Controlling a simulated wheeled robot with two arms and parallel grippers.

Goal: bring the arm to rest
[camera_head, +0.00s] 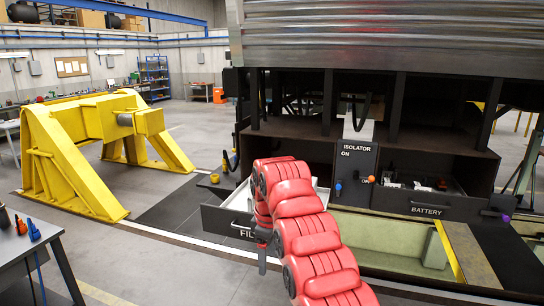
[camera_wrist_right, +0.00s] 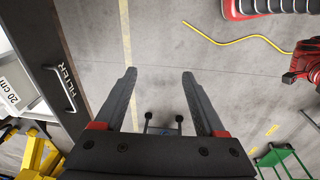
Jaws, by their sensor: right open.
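My right arm reaches up from the bottom of the head view, its red links in front of the railcar. My right gripper (camera_head: 262,252) points down just in front of the FILTER drawer (camera_head: 222,220), mostly hidden behind the arm. In the right wrist view the gripper (camera_wrist_right: 159,73) is open, with nothing between its fingers and bare floor beyond. The FILTER drawer front with its handle (camera_wrist_right: 60,86) lies left of the fingers there, apart from them. The drawer is pulled out, and a white part marked "20 cm" (camera_wrist_right: 14,95) shows inside. My left gripper is not in view.
The ISOLATOR panel (camera_head: 356,165) and BATTERY drawer (camera_head: 428,209) are right of the arm. A yellow stand (camera_head: 62,165) is at left, and a table (camera_head: 28,250) at lower left. A green cart (camera_wrist_right: 282,158) shows in the wrist view. Floor between is clear.

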